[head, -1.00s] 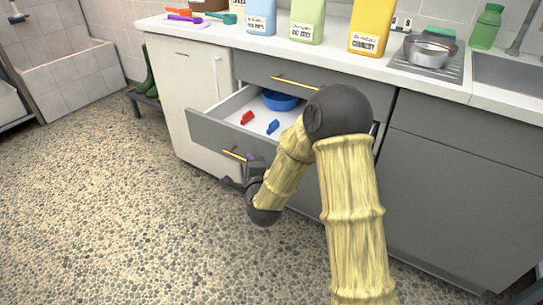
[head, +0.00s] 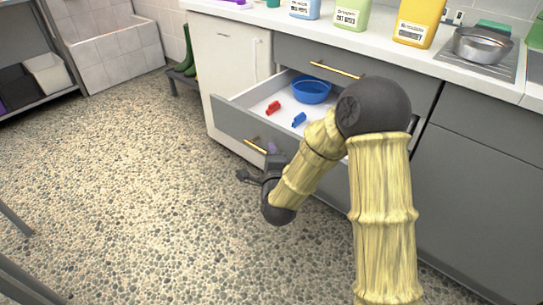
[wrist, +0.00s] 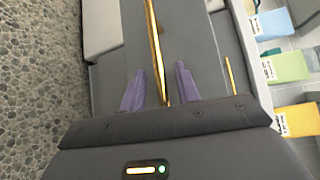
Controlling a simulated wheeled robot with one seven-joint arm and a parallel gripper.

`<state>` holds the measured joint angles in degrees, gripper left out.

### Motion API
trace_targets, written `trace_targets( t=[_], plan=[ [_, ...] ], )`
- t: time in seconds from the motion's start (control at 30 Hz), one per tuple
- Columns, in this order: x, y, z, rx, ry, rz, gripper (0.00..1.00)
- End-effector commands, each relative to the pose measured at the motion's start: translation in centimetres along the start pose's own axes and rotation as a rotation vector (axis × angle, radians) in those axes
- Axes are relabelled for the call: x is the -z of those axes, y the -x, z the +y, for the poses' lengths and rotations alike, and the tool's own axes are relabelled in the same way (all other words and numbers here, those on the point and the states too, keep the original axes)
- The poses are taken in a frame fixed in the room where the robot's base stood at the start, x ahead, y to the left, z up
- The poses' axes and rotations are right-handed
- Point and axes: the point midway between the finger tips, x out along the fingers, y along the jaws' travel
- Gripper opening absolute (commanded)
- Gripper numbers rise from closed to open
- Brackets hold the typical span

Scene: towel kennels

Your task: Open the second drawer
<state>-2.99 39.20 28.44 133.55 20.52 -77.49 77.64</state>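The second drawer (head: 232,121) is pulled out below a closed top drawer, its inside showing. Its gold handle (head: 255,146) is on the grey front and also shows in the wrist view (wrist: 153,35). My gripper (head: 261,163) is just in front of the handle, low beside the drawer front. In the wrist view the two purple fingers (wrist: 160,72) stand apart, with the gold bar running between them; no finger is seen pressing on it. My arm hides the drawer's right end.
The drawer holds a blue bowl (head: 311,90), a red item (head: 273,108) and a blue item (head: 299,119). The top drawer's handle (head: 335,69) is above. A white cabinet (head: 228,60) stands left. The pebbled floor (head: 130,190) is clear at left.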

Motion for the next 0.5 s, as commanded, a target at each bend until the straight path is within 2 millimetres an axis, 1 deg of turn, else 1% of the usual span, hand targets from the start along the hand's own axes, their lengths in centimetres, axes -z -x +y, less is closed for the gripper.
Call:
trace_targets(
  t=[0.17, 0.27, 0.37, 0.5],
  plan=[
    [-0.1, 0.0, -0.1, 0.002, 0.0, -0.001, 0.32],
    [-0.1, 0.3, -0.1, 0.002, 0.0, -0.001, 0.32],
    [-0.1, 1.2, -0.2, 0.001, 0.0, -0.002, 0.32],
    [-0.1, 3.2, -0.2, -0.001, 0.002, -0.003, 0.32]
  ],
)
